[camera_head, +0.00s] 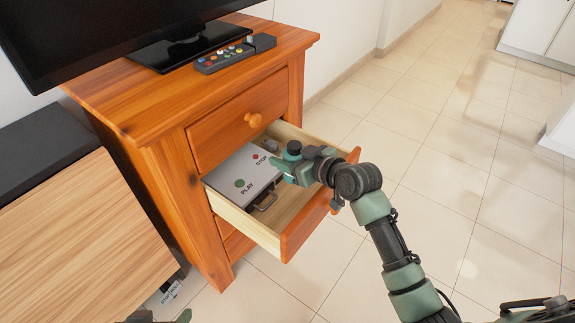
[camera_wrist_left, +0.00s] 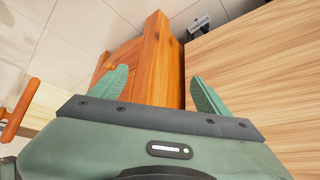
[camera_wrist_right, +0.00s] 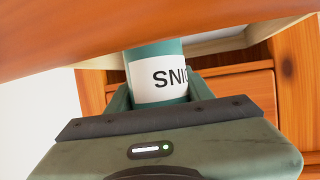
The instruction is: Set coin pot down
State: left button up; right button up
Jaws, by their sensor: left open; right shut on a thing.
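The coin pot appears to be the teal cylinder (camera_wrist_right: 157,72) with a white label, partly readable as "SNI", in the right wrist view. In the head view its dark top (camera_head: 293,147) shows over the open drawer (camera_head: 262,233). My right gripper (camera_head: 288,168) is shut on the pot, above the drawer's inside. Whether the pot's base touches anything is hidden. My left gripper (camera_wrist_left: 160,92) is open and empty, low in front of the cabinet; only its tips show at the head view's bottom edge.
A white box (camera_head: 238,170) marked PLAY and STOP lies in the drawer's left part. A small grey item (camera_head: 268,144) lies at the drawer's back. A remote (camera_head: 222,60) and a screen stand on the wooden cabinet (camera_head: 160,105). Tiled floor at right is clear.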

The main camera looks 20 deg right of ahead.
notch_tip(320, 180, down, 3)
jog(key=shift+r+b, duration=0.2)
jog(key=shift+b, duration=0.15)
pick_arm(q)
jog(key=w, duration=0.1)
jog(key=w+d+r+t, duration=0.1)
jog(key=w+r+t, duration=0.1)
jog(key=w, duration=0.1)
jog(key=shift+w+d+r+h, duration=0.1)
jog(key=shift+d+r+h, duration=0.15)
jog(key=shift+h, duration=0.05)
pick_arm(e)
jog(key=shift+f, duration=0.1)
